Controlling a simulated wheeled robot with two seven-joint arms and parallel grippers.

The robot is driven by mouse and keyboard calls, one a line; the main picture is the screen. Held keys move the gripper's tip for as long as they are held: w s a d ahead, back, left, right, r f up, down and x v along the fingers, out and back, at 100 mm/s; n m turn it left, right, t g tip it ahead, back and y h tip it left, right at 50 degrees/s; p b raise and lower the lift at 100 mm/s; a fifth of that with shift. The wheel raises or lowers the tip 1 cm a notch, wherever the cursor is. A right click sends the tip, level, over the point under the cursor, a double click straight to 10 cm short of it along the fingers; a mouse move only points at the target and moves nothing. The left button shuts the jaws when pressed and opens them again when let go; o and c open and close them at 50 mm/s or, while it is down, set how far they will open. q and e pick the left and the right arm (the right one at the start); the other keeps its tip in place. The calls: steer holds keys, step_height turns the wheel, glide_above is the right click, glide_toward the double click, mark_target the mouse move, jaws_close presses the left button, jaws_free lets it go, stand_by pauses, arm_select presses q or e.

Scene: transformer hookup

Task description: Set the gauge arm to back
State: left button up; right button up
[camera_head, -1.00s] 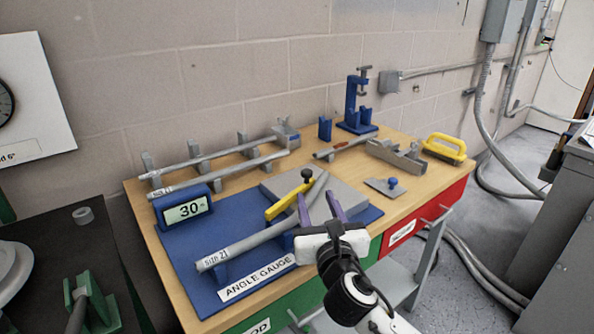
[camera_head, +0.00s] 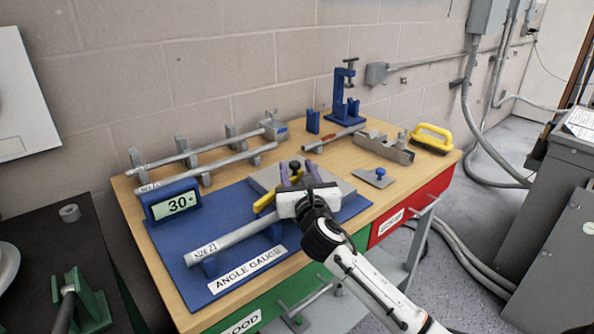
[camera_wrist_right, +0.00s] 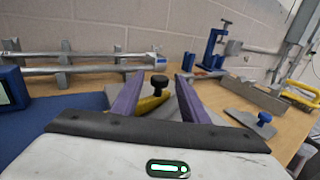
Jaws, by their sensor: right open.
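The blue angle gauge (camera_head: 180,262) lies on the wooden table, with a display (camera_head: 177,204) reading 30. A grey pipe marked SIZE 21 (camera_head: 222,240) rests on it. The yellow gauge arm (camera_head: 265,200) with its black knob (camera_head: 295,166) is partly hidden by my right gripper (camera_head: 291,172). In the right wrist view the knob (camera_wrist_right: 159,82) and a piece of the yellow arm (camera_wrist_right: 150,104) show between the two purple fingers. The right gripper (camera_wrist_right: 155,85) is open; whether it touches the knob I cannot tell. My left gripper is not in view.
Two pipes (camera_head: 205,170) lie on supports at the back left. A blue clamp stand (camera_head: 343,100), a grey plane-like tool (camera_head: 385,148), a blue-knobbed trowel (camera_head: 375,177) and a yellow-handled float (camera_head: 432,138) stand to the right. A black table (camera_head: 75,235) is at left.

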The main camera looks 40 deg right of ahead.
jaws_close()
steer(key=shift+w+r+y+p, duration=0.2)
steer(key=shift+y+p, duration=0.1)
steer(key=shift+p, duration=0.15)
steer(key=w+n+y+p, duration=0.1)
steer(key=w+n+t+y+p, duration=0.1)
steer(key=y, duration=0.1)
steer(key=shift+w+a+n, duration=0.1)
steer(key=shift+a+n, duration=0.2)
steer(key=shift+a, duration=0.1)
steer(key=shift+w+a+f+n+y, duration=0.2)
steer(key=shift+w+f+n+y, duration=0.1)
steer(key=shift+y, duration=0.3)
steer(key=shift+r, duration=0.1)
jaws_free()
